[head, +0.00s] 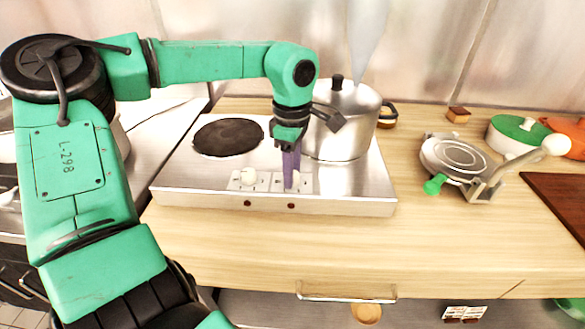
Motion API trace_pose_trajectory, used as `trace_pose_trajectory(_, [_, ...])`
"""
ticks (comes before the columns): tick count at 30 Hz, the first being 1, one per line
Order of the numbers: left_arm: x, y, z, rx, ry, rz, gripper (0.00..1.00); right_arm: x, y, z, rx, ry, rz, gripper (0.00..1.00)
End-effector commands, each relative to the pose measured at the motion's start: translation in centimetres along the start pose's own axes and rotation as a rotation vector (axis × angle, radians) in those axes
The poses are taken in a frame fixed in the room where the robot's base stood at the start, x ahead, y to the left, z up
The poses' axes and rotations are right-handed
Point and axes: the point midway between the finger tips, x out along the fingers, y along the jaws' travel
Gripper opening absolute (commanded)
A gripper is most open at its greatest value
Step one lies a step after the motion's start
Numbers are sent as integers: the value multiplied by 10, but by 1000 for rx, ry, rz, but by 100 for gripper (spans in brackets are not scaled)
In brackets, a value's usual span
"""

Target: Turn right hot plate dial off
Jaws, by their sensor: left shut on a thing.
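The double hot plate (330,204) stands on the wooden counter. Its left burner (228,137) is bare and dark. A steel pot (343,122) with a black-knobbed lid stands over its right side. Two dials sit on the front panel. The left dial (249,176) is white and in plain view. My left gripper (291,178) reaches down from above, its purple fingers shut on the right dial (296,178). The fingers hide most of that dial, so I cannot tell its setting. My right gripper is not in view.
A steel press with a green knob (435,185) stands right of the hot plate. A small wooden block (458,115) lies at the back. The counter's front strip is clear.

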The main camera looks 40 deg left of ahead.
Motion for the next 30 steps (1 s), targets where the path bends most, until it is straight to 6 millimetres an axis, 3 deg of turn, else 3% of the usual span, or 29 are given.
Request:
trace_pose_trajectory(9, [-3, 2, 0, 101, -3, 9, 0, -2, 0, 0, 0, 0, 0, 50])
trace_pose_trajectory(23, [-3, 2, 0, 115, -2, 9, 0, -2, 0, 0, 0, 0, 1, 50])
trace_pose_trajectory(24, [-3, 2, 0, 115, -2, 9, 53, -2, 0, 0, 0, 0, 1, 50])
trace_pose_trajectory(25, [-2, 2, 0, 115, -1, 9, 65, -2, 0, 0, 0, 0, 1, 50])
trace_pose_trajectory(26, [-2, 2, 0, 115, -1, 8, 71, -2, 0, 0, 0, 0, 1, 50])
trace_pose_trajectory(30, [-2, 1, 0, 115, -1, 5, 71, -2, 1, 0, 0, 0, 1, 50])
